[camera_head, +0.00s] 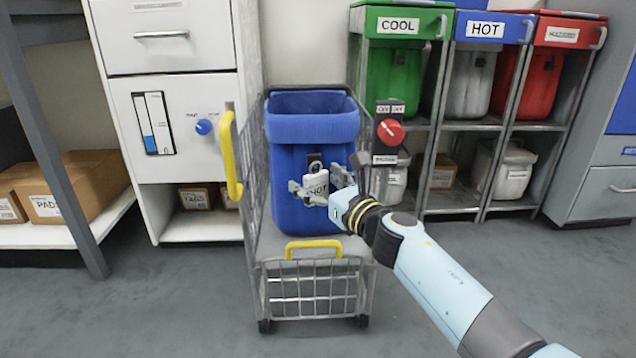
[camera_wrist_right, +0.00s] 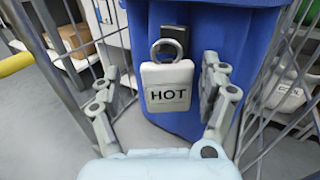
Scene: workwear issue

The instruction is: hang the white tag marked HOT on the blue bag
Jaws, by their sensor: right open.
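The white tag marked HOT (camera_head: 316,184) is at the front of the blue bag (camera_head: 288,158), which stands in a wire cart. In the right wrist view the tag (camera_wrist_right: 167,87) hangs upright, its grey ring (camera_wrist_right: 167,46) at the top against a dark patch on the bag (camera_wrist_right: 208,60). Whether the ring is caught on a hook there is hard to tell. My right gripper (camera_head: 322,188) is open around the tag, one finger on each side, with gaps between the fingers and the tag in the right wrist view (camera_wrist_right: 164,95). My left gripper is not in view.
The wire cart (camera_head: 310,290) has yellow handles (camera_head: 229,155) and mesh sides close around the bag. Green, grey and red bins (camera_head: 394,80) line a rack behind. Open grey floor (camera_head: 170,300) lies at the left.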

